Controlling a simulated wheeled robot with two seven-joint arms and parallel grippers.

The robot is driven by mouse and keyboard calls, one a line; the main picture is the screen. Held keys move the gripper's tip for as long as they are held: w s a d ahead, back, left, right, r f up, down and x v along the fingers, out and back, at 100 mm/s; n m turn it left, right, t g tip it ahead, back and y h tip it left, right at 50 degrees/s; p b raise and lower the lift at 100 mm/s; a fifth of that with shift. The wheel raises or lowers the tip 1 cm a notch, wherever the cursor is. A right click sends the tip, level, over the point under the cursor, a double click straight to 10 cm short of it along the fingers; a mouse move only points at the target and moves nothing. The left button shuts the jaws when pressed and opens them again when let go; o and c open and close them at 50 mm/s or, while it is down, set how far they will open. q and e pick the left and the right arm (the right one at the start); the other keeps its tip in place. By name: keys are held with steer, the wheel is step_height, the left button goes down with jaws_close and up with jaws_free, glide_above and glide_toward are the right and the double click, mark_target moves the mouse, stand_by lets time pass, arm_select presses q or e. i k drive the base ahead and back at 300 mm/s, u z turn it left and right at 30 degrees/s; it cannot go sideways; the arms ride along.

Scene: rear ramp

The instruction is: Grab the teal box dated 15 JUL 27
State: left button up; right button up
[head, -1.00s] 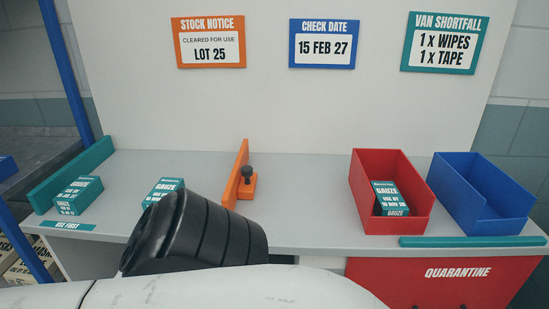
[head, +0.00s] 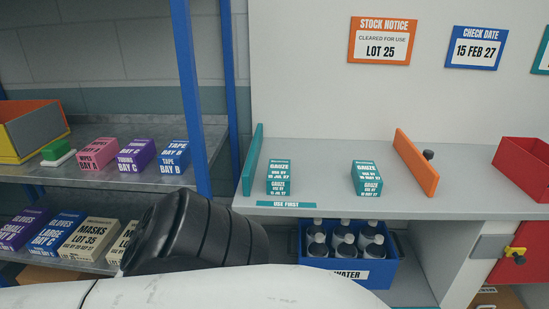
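Two teal gauze boxes stand apart on the grey counter (head: 320,155). The left teal box (head: 280,180) is by the teal end strip, behind the "USE FIRST" label (head: 300,205); its small date seems to read 15 JUL 27. The right teal box (head: 366,180) stands nearer the orange divider; its date is too small to read surely. Neither box is touched by anything of mine. A white link and black ribbed part of my arm cross the bottom of the head view, but no gripper fingers show.
An orange divider (head: 416,162) and a red bin (head: 526,168) stand to the right. A blue crate of water bottles (head: 345,275) sits below the counter. A blue post (head: 190,95) and shelves of boxes are at left. Counter between the teal boxes is clear.

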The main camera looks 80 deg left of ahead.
mark_target(279, 174)
steer(key=k, duration=0.6)
steer(key=u, duration=0.75)
